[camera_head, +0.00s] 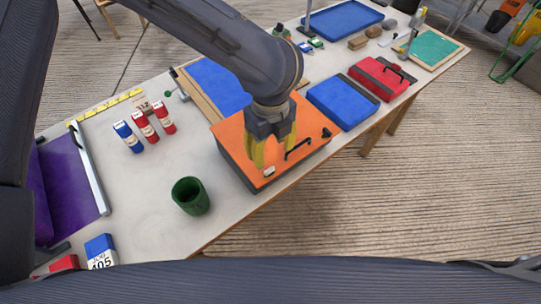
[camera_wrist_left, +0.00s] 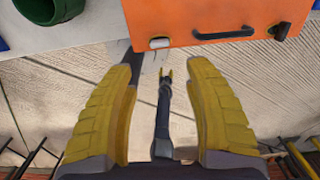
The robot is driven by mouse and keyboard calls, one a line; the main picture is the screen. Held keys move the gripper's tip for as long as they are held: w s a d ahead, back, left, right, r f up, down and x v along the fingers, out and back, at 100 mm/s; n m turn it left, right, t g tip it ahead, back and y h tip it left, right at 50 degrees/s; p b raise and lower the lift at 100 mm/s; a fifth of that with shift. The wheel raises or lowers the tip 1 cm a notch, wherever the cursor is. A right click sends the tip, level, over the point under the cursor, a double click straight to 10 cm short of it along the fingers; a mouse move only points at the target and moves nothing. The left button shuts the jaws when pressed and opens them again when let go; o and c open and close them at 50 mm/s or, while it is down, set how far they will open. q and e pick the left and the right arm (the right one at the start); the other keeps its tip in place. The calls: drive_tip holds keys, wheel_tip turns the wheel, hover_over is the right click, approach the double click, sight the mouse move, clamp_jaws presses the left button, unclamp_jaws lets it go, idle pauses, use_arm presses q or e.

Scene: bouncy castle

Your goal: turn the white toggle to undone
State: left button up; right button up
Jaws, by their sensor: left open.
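The white toggle (camera_head: 268,171) is a small pale piece at the near left edge of the orange box (camera_head: 232,135). In the left wrist view the toggle (camera_wrist_left: 160,43) sits on the orange lid's edge, left of a black bar handle (camera_wrist_left: 223,33). My left gripper (camera_head: 272,150) hangs over the orange box with its yellow fingers spread. In the wrist view the toggle lies ahead of the open fingers (camera_wrist_left: 165,68), with nothing between them.
A dark green cup (camera_head: 190,196) stands left of the orange box. A blue box (camera_head: 343,101) and a red case (camera_head: 383,77) are to the right. The table's near edge is close to the orange box.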

use_arm(q)
drive_tip(key=shift+r, duration=0.6)
